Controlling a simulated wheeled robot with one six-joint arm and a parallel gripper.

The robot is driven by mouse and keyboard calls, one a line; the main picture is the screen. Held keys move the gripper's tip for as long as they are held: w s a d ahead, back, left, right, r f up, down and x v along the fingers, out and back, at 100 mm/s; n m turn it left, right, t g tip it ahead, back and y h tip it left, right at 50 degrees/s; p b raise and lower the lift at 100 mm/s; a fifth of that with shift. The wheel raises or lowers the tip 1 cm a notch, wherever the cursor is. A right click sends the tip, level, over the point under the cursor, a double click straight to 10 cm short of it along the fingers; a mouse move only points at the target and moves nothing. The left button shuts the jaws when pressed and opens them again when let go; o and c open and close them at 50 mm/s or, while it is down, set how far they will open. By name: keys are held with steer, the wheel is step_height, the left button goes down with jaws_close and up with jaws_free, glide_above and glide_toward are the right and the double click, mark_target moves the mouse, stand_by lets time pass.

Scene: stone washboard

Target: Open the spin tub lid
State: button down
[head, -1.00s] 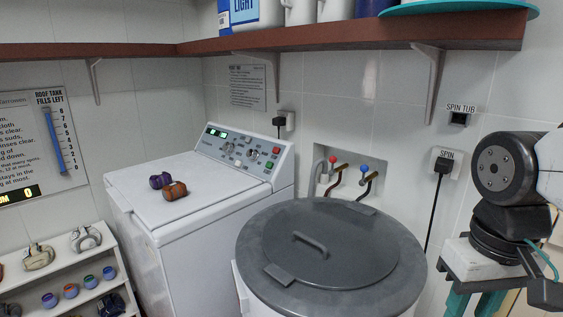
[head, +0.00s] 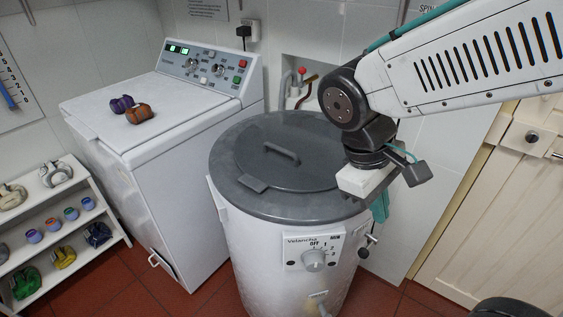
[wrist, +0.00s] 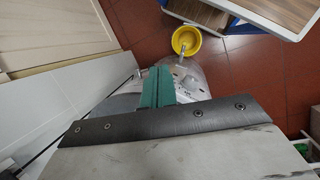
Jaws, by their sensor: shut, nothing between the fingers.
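The spin tub (head: 280,240) is a white round drum with a dark grey lid (head: 225,165). The lid lies flat and closed on its top, with a bar handle (head: 281,153) in the middle and a hinge-like tab toward the front. My gripper (head: 378,208) hangs fingers-down at the right edge of the tub, partly hidden behind the lid rim and my wrist. In the wrist view its teal fingers (wrist: 157,88) are together with nothing between them. They appear apart from the lid handle.
A white washing machine (head: 150,165) with purple and brown items on top stands left of the tub. A shelf rack (head: 60,235) is at far left. A yellow bucket (wrist: 186,40) sits on the red tile floor. A cream door (head: 500,200) is at right.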

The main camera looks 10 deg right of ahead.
mark_target(282, 170)
steer(key=w+a+f+n+t+h, duration=0.2)
steer(key=w+a+f+n, duration=0.1)
steer(key=w+a+n, duration=0.1)
steer(key=w+a+f+n+t+h, duration=0.2)
steer(key=w+a+n+t, duration=0.1)
steer(key=w+a+n, duration=0.2)
steer(key=w+a+f+n+t+h, duration=0.2)
steer(key=w+a+f+n, duration=0.1)
steer(key=w+a+n, duration=0.1)
steer(key=shift+w+a+f+n+h, duration=0.15)
steer(key=shift+a+f+n+h, duration=0.05)
steer(key=shift+a+n, duration=0.25)
steer(key=shift+w+a+f+n+h, duration=0.2)
steer(key=shift+a+n, duration=0.1)
steer(key=shift+n, duration=0.15)
steer(key=w+a+n+t, duration=0.1)
steer(key=w+a+n, duration=0.1)
steer(key=w+a+n+t, duration=0.1)
steer(key=w+a+t, duration=0.1)
steer(key=shift+a+f+n, duration=0.1)
steer(key=shift+f+n, duration=0.1)
steer(key=shift+n, duration=0.2)
steer(key=shift+w+a+r+n+t+y, duration=0.15)
steer(key=shift+w+a+r+n+t, duration=0.15)
steer(key=shift+w+r+n+t, duration=0.2)
steer(key=shift+w+a+r+n+t+y, duration=0.15)
steer(key=shift+w+a+r+n+t, duration=0.2)
steer(key=shift+w+r, duration=0.2)
steer(key=x, duration=1)
